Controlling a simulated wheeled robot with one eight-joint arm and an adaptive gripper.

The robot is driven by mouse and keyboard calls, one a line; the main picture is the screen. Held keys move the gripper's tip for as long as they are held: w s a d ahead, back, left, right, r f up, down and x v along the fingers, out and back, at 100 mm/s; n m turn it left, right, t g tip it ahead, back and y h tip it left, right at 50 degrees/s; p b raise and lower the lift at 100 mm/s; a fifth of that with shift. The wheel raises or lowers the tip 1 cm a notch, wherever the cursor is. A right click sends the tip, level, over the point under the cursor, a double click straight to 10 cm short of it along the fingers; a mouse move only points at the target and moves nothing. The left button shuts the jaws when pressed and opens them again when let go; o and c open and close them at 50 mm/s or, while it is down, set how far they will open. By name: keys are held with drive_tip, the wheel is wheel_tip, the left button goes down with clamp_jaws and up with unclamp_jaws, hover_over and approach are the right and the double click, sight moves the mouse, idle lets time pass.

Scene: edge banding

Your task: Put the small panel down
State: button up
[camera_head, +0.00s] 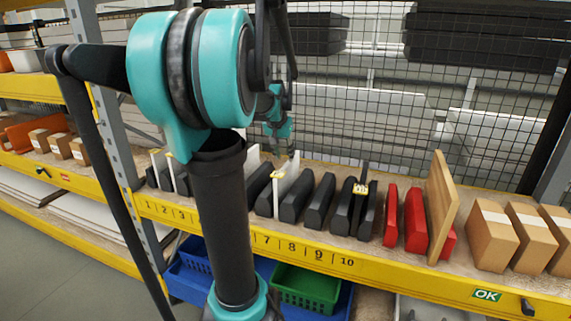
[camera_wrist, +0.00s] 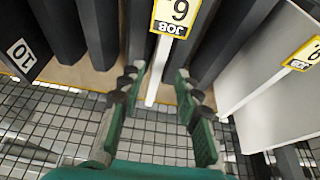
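A small white panel (camera_wrist: 152,85) stands nearly edge-on between dark dividers in the wrist view, under a yellow-framed JOB label (camera_wrist: 175,14). My gripper (camera_wrist: 158,86) has its two fingers apart, one on each side of the panel's narrow edge, with visible gaps. No finger is seen pressing on it. In the head view my gripper (camera_head: 278,125) is small, above the back of the rack, near a white labelled panel (camera_head: 275,197). The panel's lower part and faces are largely hidden.
Dark dividers (camera_head: 320,200) stand close on both sides. A larger white panel (camera_wrist: 275,85) stands at right in the wrist view. Wire mesh (camera_head: 350,110) is behind the shelf. Red blocks (camera_head: 415,220), a wooden board (camera_head: 440,205) and cardboard boxes (camera_head: 493,235) stand right, above the numbered yellow beam (camera_head: 400,277).

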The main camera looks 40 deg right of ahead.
drive_tip(key=shift+v, duration=0.85)
drive_tip(key=w+a+f+n+t, duration=0.1)
drive_tip(key=w+a+f+n, duration=0.15)
drive_tip(key=a, duration=0.35)
drive_tip(key=w+a+f+n, duration=0.1)
drive_tip(key=a+f, duration=0.2)
drive_tip(key=a, duration=0.3)
drive_tip(key=s+a+f+n+y, duration=0.1)
drive_tip(key=s+a+f+n, duration=0.2)
drive_tip(key=a, duration=0.6)
drive_tip(key=s+a+f+n+y, duration=0.1)
drive_tip(key=s+a+f+n, duration=0.2)
drive_tip(key=a+f, duration=0.4)
drive_tip(key=s+a+f+n+t+y, duration=0.1)
drive_tip(key=a+f, duration=0.5)
drive_tip(key=a, duration=0.6)
drive_tip(key=s+n+y, duration=0.1)
drive_tip(key=s+n, duration=0.1)
drive_tip(key=s, duration=0.1)
drive_tip(key=shift+s+a, duration=0.3)
drive_tip(key=shift+a, duration=0.1)
